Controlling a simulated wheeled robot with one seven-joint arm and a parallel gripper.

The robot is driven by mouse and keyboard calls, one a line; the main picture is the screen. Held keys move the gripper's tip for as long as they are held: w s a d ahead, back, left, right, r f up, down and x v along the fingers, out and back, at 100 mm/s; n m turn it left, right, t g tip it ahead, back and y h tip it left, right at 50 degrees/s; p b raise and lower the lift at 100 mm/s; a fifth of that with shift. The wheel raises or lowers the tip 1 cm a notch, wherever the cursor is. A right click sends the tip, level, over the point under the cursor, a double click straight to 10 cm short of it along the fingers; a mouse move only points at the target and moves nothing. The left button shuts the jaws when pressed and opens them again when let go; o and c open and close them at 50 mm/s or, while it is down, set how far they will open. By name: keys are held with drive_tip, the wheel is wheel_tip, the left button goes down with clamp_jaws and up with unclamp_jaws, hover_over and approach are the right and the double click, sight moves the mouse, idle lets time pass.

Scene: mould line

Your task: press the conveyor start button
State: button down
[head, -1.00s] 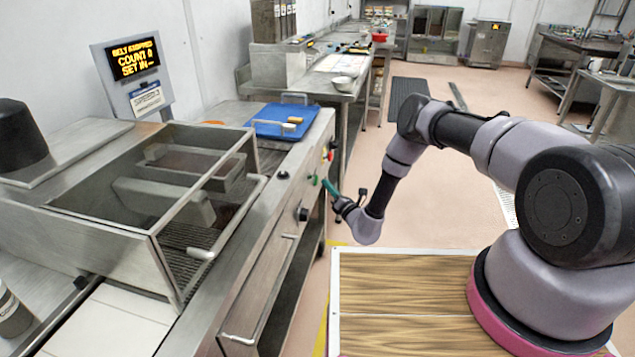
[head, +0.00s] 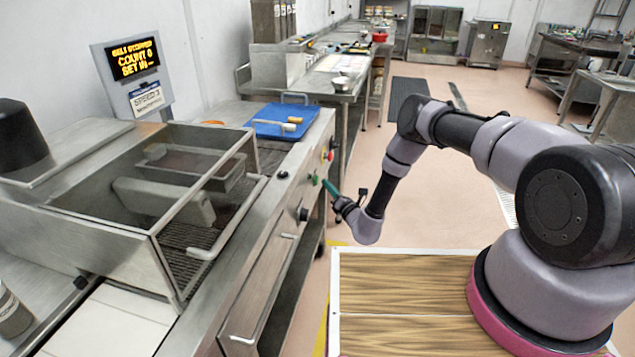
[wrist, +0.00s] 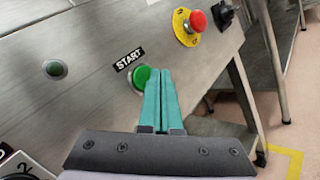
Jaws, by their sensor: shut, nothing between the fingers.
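The green start button (wrist: 138,78) is on the machine's sloping steel front panel in the wrist view, beside a black label reading START (wrist: 129,59). My gripper (wrist: 160,76) is shut and empty, with its two teal fingers together. In the picture its fingertips overlap the button's right edge; I cannot tell whether they touch it. In the head view my gripper (head: 324,182) is at the front panel, with its tips beside the small green button (head: 315,180). The display (head: 133,58) reads belt stopped, count 0.
A red emergency button (wrist: 197,20) on a yellow disc and a black switch (wrist: 223,14) sit to the right of the start button. A blue tray (head: 276,120) lies on the conveyor.

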drive_tip(key=shift+a, duration=0.1)
idle(0.6)
drive_tip(key=shift+w+a, duration=0.1)
drive_tip(key=shift+a, duration=0.2)
